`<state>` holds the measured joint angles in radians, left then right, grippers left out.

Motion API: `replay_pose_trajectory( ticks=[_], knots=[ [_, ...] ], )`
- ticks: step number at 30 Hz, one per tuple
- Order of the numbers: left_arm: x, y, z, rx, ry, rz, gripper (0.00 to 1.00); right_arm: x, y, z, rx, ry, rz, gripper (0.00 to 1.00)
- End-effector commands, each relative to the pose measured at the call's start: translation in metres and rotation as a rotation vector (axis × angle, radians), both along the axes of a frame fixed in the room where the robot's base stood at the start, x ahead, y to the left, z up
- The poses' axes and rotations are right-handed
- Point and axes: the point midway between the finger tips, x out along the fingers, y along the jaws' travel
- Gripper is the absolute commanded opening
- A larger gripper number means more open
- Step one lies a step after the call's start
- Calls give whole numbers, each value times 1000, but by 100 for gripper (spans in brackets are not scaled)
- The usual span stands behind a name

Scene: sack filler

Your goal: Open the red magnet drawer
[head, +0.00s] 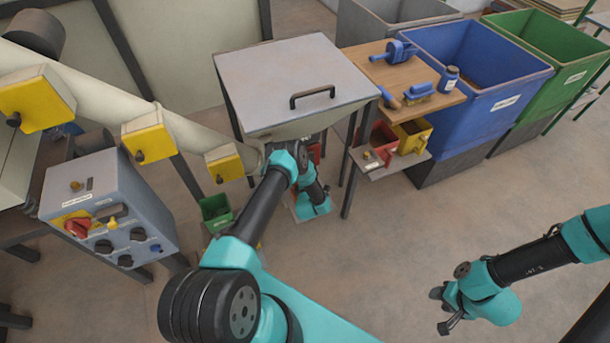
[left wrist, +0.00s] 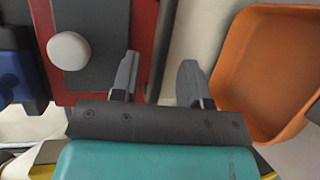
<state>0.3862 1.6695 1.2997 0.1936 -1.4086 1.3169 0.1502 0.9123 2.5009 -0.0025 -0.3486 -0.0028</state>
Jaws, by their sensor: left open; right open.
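The left wrist view shows a red-edged panel (left wrist: 145,30) with a dark grey plate and a pale round knob (left wrist: 68,51); this appears to be the red magnet drawer. A dark upright bar (left wrist: 163,45) runs along its right side. My left gripper (left wrist: 158,80) is open, its two fingers on either side of the bar's lower part; I cannot tell if they touch it. In the head view, a small red patch (head: 315,152) shows under the grey hopper (head: 290,80), where my left arm reaches and the left fingertips are hidden. My right gripper (head: 441,310) is open and empty above the floor.
An orange tray (left wrist: 265,65) lies right of the left fingers. A side shelf carries a red bin (head: 380,142) and a yellow bin (head: 413,135). The control box (head: 110,215) stands at left, a green bin (head: 215,208) beside the hopper.

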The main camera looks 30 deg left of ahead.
Motion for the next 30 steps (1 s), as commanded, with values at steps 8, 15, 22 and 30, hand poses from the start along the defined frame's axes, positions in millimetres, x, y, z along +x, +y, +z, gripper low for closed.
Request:
replay_pose_trajectory(
  ticks=[8,15,22,30],
  knots=[
    [25,15,-5,0,-2,0,42,0,0,0,0,0,0,43],
    [29,18,-6,-1,-1,0,42,0,0,0,0,0,0,43],
    [29,18,-6,0,0,0,33,0,0,0,0,0,0,43],
    [29,17,-6,0,0,0,7,0,0,0,0,0,0,43]
  ],
)
